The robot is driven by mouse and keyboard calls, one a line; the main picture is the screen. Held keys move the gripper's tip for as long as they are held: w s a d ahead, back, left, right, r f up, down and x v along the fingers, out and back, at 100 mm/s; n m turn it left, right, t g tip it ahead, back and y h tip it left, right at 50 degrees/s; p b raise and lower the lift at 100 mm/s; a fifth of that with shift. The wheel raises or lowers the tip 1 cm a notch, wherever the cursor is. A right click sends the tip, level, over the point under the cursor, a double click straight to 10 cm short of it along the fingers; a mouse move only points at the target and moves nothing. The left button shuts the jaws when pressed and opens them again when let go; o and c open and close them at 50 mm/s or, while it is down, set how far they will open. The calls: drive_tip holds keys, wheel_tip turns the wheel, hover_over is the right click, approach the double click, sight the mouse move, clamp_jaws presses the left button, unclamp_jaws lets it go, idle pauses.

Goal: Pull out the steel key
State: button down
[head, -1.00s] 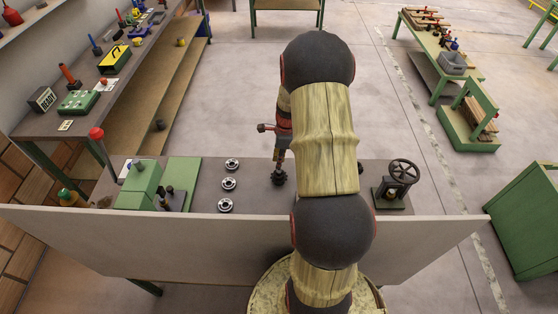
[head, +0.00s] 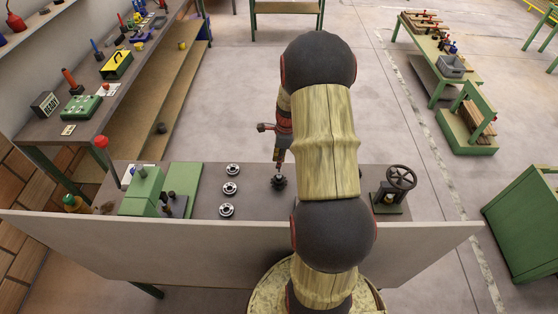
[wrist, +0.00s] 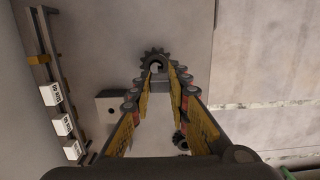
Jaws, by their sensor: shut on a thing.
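My gripper (head: 279,163) hangs over the middle of the bench, just above a dark toothed gear (head: 279,182). In the wrist view the fingers of my gripper (wrist: 158,78) come together at the near side of the gear (wrist: 154,52). They are shut on a small grey piece (wrist: 159,87), which looks like the steel key. The fingertips hide part of it, so I cannot tell whether it is still in the gear's hub. My arm hides part of the bench in the head view.
Several metal rings (head: 231,188) stand in a row left of the gear. A green device (head: 143,188) stands at the bench's left and a handwheel (head: 401,178) at its right. A pale panel (head: 200,240) runs along the near side.

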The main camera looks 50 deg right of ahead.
idle(0.3)
drive_tip(key=shift+r+p, duration=2.8)
drive_tip(key=shift+r, duration=1.3)
